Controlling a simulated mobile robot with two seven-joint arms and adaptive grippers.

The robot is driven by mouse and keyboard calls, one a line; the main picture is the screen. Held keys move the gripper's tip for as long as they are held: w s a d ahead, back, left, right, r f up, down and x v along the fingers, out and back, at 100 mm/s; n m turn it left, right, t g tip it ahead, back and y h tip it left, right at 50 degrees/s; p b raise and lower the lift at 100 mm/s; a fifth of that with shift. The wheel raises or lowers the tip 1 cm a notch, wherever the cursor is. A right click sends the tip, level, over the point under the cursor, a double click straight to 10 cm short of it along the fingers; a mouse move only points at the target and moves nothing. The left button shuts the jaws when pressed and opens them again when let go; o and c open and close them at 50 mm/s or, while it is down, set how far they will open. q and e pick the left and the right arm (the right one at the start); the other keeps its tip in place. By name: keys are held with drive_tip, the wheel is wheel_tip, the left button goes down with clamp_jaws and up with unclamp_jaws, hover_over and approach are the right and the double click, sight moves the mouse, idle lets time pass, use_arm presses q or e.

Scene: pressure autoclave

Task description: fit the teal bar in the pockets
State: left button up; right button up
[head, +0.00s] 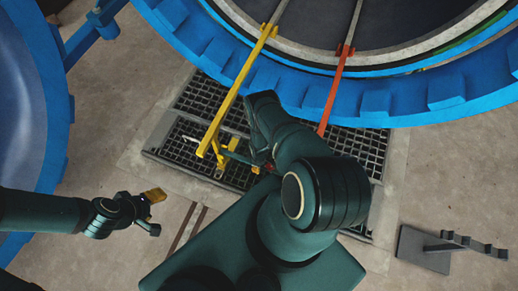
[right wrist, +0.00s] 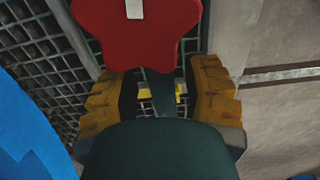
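The teal bar (head: 236,156) lies low over the floor grating in the head view, beside the lower end of the yellow rail; my right arm hides part of it. In the right wrist view a narrow teal piece (right wrist: 160,94), apparently the bar, shows between the spread fingers of my right gripper (right wrist: 160,88), with a gap on each side. A red star-shaped piece (right wrist: 138,32) with a white mark stands above it, overlapping the fingers. Yellow brackets (head: 222,158) are near the bar; I cannot make out the pockets. My left gripper (head: 154,211) is empty, away to the left; its opening is unclear.
A yellow rail (head: 238,90) and an orange-red rail (head: 336,92) reach out from the large blue ring (head: 290,93) of the vessel. Dark grating (head: 205,95) is set in the floor. A grey stand (head: 425,249) is at the lower right. The floor around my left gripper is clear.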

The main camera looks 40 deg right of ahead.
drive_tip(key=shift+r, duration=0.1)
wheel_tip(320, 180, up, 12)
idle(0.8)
idle(0.5)
